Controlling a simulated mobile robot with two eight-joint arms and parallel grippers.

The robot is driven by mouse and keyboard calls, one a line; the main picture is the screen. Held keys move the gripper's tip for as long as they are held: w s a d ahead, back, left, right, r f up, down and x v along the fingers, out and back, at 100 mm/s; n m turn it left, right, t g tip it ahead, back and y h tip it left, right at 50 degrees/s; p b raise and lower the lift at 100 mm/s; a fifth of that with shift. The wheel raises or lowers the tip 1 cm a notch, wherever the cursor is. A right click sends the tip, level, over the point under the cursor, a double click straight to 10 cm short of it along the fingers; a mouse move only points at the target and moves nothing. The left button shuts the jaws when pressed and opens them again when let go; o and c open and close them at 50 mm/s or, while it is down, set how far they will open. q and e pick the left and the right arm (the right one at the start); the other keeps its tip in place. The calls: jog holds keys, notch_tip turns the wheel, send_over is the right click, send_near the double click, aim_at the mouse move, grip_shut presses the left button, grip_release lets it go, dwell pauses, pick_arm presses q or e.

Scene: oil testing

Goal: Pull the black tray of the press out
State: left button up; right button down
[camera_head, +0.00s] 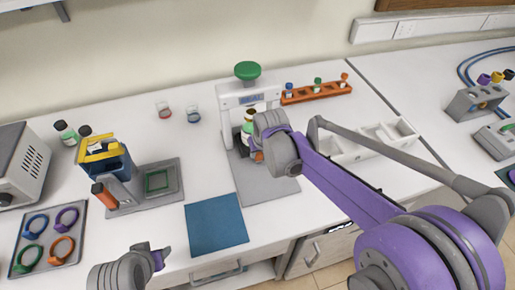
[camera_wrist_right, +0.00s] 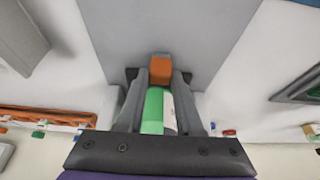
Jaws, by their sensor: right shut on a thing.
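The press (camera_head: 249,98) stands at the back middle of the bench, with a white frame and a green knob on top. A grey base plate (camera_head: 268,190) extends in front of it. My right gripper (camera_head: 256,155) is at the press front. In the right wrist view its fingers are closed on an orange block (camera_wrist_right: 160,69), which looks like a handle. A bottle with a green and white label (camera_wrist_right: 153,110) shows between the fingers; a bottle (camera_head: 248,122) stands in the press. The black tray is mostly hidden. My left gripper (camera_head: 158,256) is low at the front left, away from the press.
A blue mat (camera_head: 216,224) lies left of the base plate. An orange rack (camera_head: 316,93) with small bottles stands behind right, and a white compartment tray (camera_head: 368,142) is right of the press. A blue and yellow device (camera_head: 104,160) stands left. The plate's front is clear.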

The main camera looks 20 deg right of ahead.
pick_arm(q)
jog(key=shift+s+f, duration=0.1)
jog(key=shift+s, duration=0.7)
pick_arm(e)
jog(key=s, duration=0.6)
jog(key=shift+s+d, duration=0.1)
jog(key=shift+s, duration=0.3)
pick_arm(q)
jog(key=shift+w+r, duration=0.3)
jog(key=shift+w, duration=0.05)
pick_arm(e)
jog(key=s, duration=0.6)
jog(key=shift+d, duration=0.1)
jog(key=shift+s, duration=0.3)
pick_arm(q)
jog(key=shift+w, duration=0.1)
pick_arm(e)
jog(key=shift+s, duration=0.1)
jog(key=shift+f, duration=0.1)
jog(key=c, duration=0.9)
grip_release()
pick_arm(q)
jog(key=shift+s, duration=0.2)
pick_arm(e)
jog(key=o, duration=0.3)
jog(key=shift+s, duration=0.2)
jog(key=shift+o, duration=0.2)
